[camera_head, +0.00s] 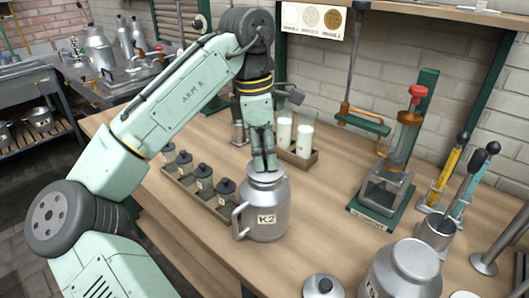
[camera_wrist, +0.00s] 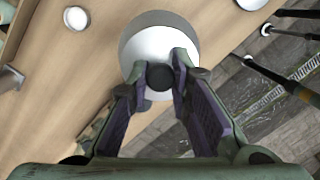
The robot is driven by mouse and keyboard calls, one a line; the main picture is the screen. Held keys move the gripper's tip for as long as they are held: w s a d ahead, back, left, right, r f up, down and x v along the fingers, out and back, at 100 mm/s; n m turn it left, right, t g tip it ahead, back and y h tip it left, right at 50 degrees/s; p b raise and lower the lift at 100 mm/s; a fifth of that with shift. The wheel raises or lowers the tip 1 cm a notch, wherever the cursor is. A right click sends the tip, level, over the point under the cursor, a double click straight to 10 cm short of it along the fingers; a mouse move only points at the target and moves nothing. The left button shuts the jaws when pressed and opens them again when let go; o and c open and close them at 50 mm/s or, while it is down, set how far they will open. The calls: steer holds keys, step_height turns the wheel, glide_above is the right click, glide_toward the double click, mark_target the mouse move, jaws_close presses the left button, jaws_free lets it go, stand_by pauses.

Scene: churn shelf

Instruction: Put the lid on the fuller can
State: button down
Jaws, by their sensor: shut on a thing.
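My gripper (camera_head: 264,168) is directly over the mouth of a metal can (camera_head: 264,217) labelled K2, which stands upright with its handle to the left. In the wrist view my gripper (camera_wrist: 160,80) is shut on the dark knob of a pale round lid (camera_wrist: 155,52). The lid is at the can's mouth; I cannot tell whether it is seated. A second metal can (camera_head: 400,275) stands at the lower right, partly cut off. Another lid (camera_head: 323,288) with a dark knob lies on the table between them. The fill of either can is hidden.
A wooden tray of small dark-topped jars (camera_head: 203,183) stands left of K2. A holder with two white-filled glasses (camera_head: 304,140) is behind it. A green-framed press (camera_head: 390,175) and a cup of tools (camera_head: 440,230) stand at right. The wooden table (camera_head: 315,225) is clear right of K2.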

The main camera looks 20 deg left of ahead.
steer(key=c, duration=1.4)
jaws_free()
steer(key=shift+o, duration=0.5)
steer(key=o, duration=0.4)
steer(key=shift+r, duration=0.15)
step_height(320, 180, up, 2)
steer(key=p, duration=0.3)
steer(key=shift+r, duration=2.35)
steer(key=shift+c, duration=0.5)
